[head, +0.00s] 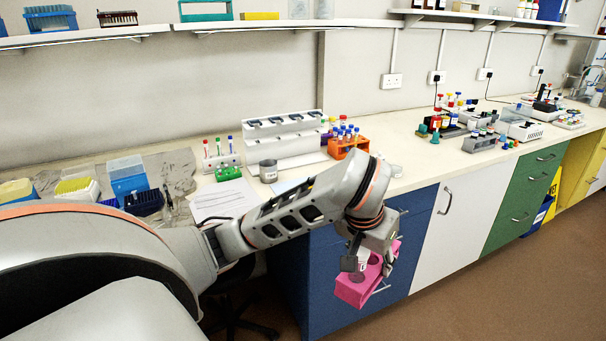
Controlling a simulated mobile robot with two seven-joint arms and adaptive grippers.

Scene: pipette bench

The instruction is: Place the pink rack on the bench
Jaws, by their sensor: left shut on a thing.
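The pink rack (352,291) is a small block with round holes in its top. My left gripper (372,262) is shut on it and holds it in the air in front of the blue cabinet, below the level of the bench top. The rack looks slightly tilted, and the gripper hides part of it. The bench (420,150) is a long pale worktop along the wall. My right gripper is not in view.
On the bench, an orange rack (348,146) with tubes, a white pipette stand (283,138) and a grey jar (268,171) stand behind my arm. Papers (224,199) lie left. The worktop right of the orange rack, before the grey rack (480,142), is mostly clear.

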